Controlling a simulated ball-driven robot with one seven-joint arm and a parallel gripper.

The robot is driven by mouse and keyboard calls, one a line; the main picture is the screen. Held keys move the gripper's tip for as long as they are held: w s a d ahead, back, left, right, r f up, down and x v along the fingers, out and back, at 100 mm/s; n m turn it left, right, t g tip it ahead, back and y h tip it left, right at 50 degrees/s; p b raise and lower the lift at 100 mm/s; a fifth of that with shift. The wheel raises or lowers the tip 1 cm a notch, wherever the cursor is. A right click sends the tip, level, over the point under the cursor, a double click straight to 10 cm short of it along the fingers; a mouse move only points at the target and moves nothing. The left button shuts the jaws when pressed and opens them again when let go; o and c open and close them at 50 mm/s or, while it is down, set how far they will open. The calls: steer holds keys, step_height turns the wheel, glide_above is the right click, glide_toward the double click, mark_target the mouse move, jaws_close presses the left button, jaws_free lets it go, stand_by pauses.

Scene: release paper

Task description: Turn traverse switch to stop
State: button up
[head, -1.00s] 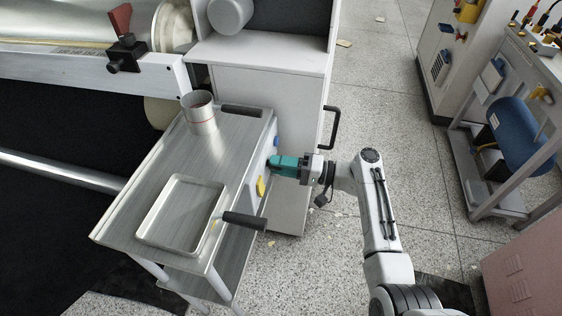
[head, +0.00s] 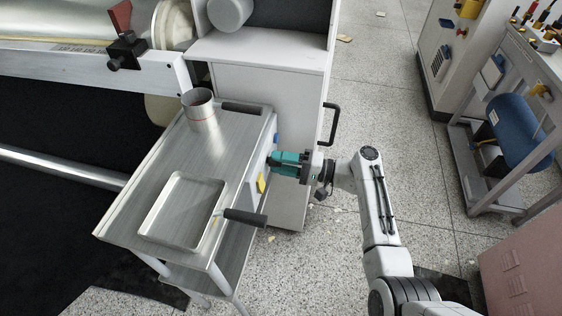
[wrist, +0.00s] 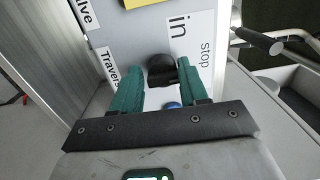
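The traverse switch is a black knob (wrist: 161,68) on a light panel (wrist: 140,28), next to a partly hidden label starting "Travers" and the words "in" and "stop". My gripper (wrist: 160,76) has two teal fingers, one on each side of the knob, with a gap between them. The fingertips are very close to the knob; I cannot tell if they touch it. In the head view my gripper (head: 271,159) reaches the right side of the metal cart, where the knob is mostly hidden. Part of a blue round thing (wrist: 173,105) shows between the fingers.
The cart top holds a shallow tray (head: 148,232) and a metal cylinder (head: 200,118). A black handle (head: 245,217) sticks out at the cart's right edge. A yellow thing (head: 261,183) is on the cart's side. A grey cabinet (head: 268,90) stands behind.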

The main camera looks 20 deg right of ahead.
steer(key=o, duration=0.3)
steer(key=shift+r, duration=0.1)
steer(key=v, duration=1)
steer(key=shift+s+d, duration=0.2)
steer(key=shift+d, duration=0.1)
